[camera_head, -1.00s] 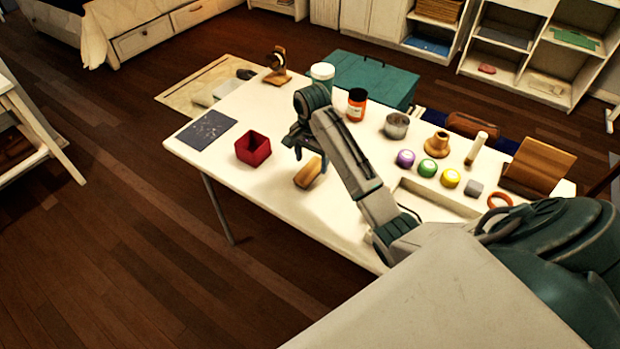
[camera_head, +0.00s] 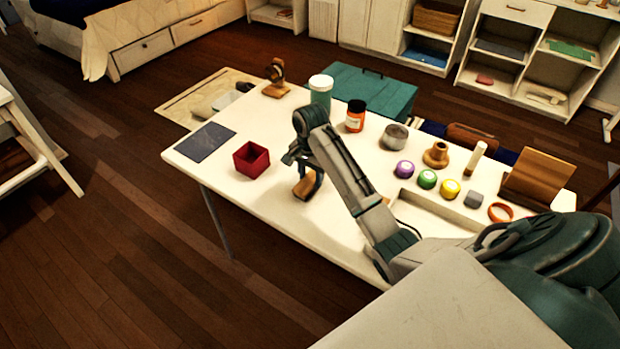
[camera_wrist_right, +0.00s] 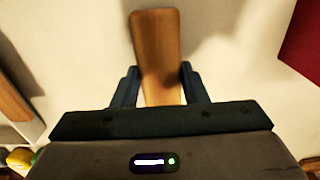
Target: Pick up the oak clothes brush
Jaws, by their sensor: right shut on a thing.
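The oak clothes brush (camera_head: 304,187) is a small tan wooden block near the front edge of the white table, beneath my right gripper (camera_head: 303,167). In the right wrist view the brush (camera_wrist_right: 156,45) runs lengthwise between the two dark fingers of my right gripper (camera_wrist_right: 159,88), which are shut on it. The gripper partly covers the brush in the head view. I cannot tell whether the brush is clear of the tabletop. My left gripper is not in view.
The white table (camera_head: 250,208) also holds a red box (camera_head: 251,159) left of the brush and a dark flat sheet (camera_head: 205,142). Behind stand an orange jar (camera_head: 355,117) and a metal cup (camera_head: 395,137). Several coloured round pieces and a shallow tray (camera_head: 436,211) lie to the right.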

